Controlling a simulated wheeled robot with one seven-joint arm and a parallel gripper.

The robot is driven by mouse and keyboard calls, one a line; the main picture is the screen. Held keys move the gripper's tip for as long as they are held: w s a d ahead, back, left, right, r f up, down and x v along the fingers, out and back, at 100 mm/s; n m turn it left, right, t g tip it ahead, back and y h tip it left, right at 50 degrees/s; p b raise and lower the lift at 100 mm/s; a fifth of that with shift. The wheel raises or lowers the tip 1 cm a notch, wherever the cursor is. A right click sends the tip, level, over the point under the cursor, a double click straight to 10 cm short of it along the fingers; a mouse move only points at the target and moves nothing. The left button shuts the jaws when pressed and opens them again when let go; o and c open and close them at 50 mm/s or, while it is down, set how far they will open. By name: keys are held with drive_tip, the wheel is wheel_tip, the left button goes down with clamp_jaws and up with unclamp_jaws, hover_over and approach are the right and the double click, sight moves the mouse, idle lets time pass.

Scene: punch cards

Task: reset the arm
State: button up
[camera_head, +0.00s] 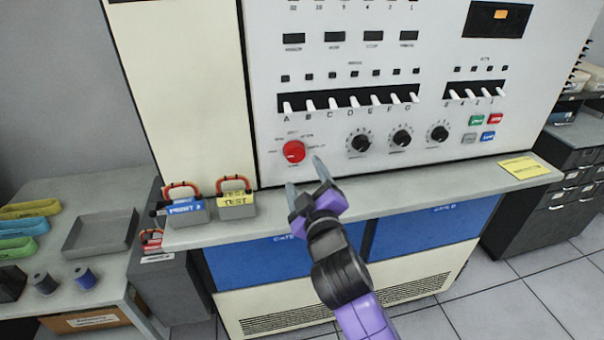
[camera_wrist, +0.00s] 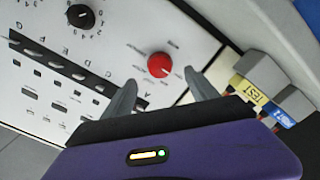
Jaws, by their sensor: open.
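My gripper (camera_head: 304,173) is purple with two grey fingers, at the end of my purple and black arm. It is in front of the white control panel (camera_head: 450,80), over the grey ledge (camera_head: 400,190). Its fingers are spread apart with nothing between them. A red knob (camera_head: 293,151) on the panel is just beyond the fingers in the head view. In the wrist view the red knob (camera_wrist: 160,65) shows in the gap between the fingertips (camera_wrist: 162,88), apart from them.
A blue-labelled box (camera_head: 187,212) and a yellow-labelled TEST box (camera_head: 236,205) stand on the ledge at left. Black dials (camera_head: 358,143) and a row of white levers (camera_head: 352,101) are on the panel. A yellow note (camera_head: 519,167) lies at the right. The middle ledge is clear.

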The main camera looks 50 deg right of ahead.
idle(0.6)
drive_tip(key=s+a+f+m+t+y, duration=0.1)
drive_tip(key=s+a+f+y, duration=0.2)
drive_tip(key=s+a, duration=0.6)
drive_tip(key=s+a+f+m+t+y, duration=0.1)
drive_tip(key=s+a+f+t+y, duration=0.1)
drive_tip(key=s+a+y, duration=0.3)
drive_tip(key=s+a+f, duration=0.1)
drive_tip(key=s+a, duration=0.3)
drive_tip(key=s, duration=0.3)
drive_tip(key=shift+s+a+y, duration=0.25)
drive_tip(key=shift+s+y, duration=0.05)
drive_tip(key=shift+y, duration=0.1)
drive_tip(key=s+f+g, duration=0.1)
drive_tip(key=s, duration=0.3)
drive_tip(key=s+a+f+g, duration=0.1)
drive_tip(key=s+f, duration=0.1)
drive_tip(key=s, duration=0.2)
drive_tip(key=s+a+f+g+y, duration=0.1)
drive_tip(key=s, duration=0.2)
drive_tip(key=shift+s+a+f, duration=0.15)
drive_tip(key=shift+s, duration=0.25)
drive_tip(key=shift+c, duration=0.2)
